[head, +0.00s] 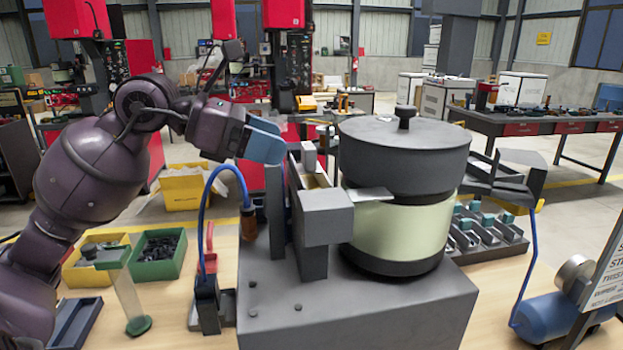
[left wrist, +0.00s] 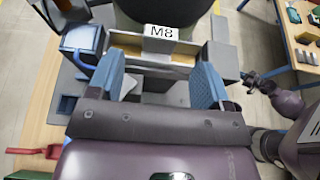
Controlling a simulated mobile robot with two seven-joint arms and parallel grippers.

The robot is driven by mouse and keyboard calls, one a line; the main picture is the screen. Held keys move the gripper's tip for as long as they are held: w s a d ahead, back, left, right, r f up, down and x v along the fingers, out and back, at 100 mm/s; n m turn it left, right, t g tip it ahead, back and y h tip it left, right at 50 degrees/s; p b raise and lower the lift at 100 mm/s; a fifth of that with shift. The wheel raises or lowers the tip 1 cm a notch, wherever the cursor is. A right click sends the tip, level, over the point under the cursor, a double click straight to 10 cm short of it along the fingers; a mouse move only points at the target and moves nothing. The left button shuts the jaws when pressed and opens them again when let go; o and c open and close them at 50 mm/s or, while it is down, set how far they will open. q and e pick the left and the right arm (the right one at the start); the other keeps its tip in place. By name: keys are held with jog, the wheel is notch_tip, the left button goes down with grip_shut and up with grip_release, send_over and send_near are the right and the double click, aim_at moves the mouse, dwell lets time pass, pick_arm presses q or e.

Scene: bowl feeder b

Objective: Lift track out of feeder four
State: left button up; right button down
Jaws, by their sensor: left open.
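The track (head: 315,178) is a narrow grey channel with a tan inside, standing at the left side of the bowl feeder (head: 403,155). In the left wrist view the track (left wrist: 180,57) lies crosswise and carries a white M8 label (left wrist: 160,31). My left gripper (head: 268,145) is open, with blue fingers, up and to the left of the track in the head view. In the left wrist view its fingers (left wrist: 158,88) are wide apart, with the track just beyond the tips and nothing held between them. Contact cannot be told. My right gripper does not show.
A grey base block (head: 350,300) carries the feeder. A blue hose (head: 225,168) rises just left of the track. Yellow and green bins (head: 158,258) stand at left. A blue cylinder (head: 550,317) and a sign stand at right. Bare wooden table shows at front left.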

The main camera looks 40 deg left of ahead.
aim_at(304, 146)
pick_arm(q)
jog(key=shift+r+b+x, duration=0.2)
jog(key=shift+b+x, duration=0.1)
jog(key=shift+x, duration=1)
jog(key=shift+r+b+x, duration=0.25)
jog(key=shift+b+x, duration=0.05)
jog(key=shift+x, duration=1.05)
jog(key=shift+w+d, duration=0.15)
jog(key=c, duration=1.1)
jog(key=shift+c, duration=0.2)
jog(key=shift+r, duration=0.1)
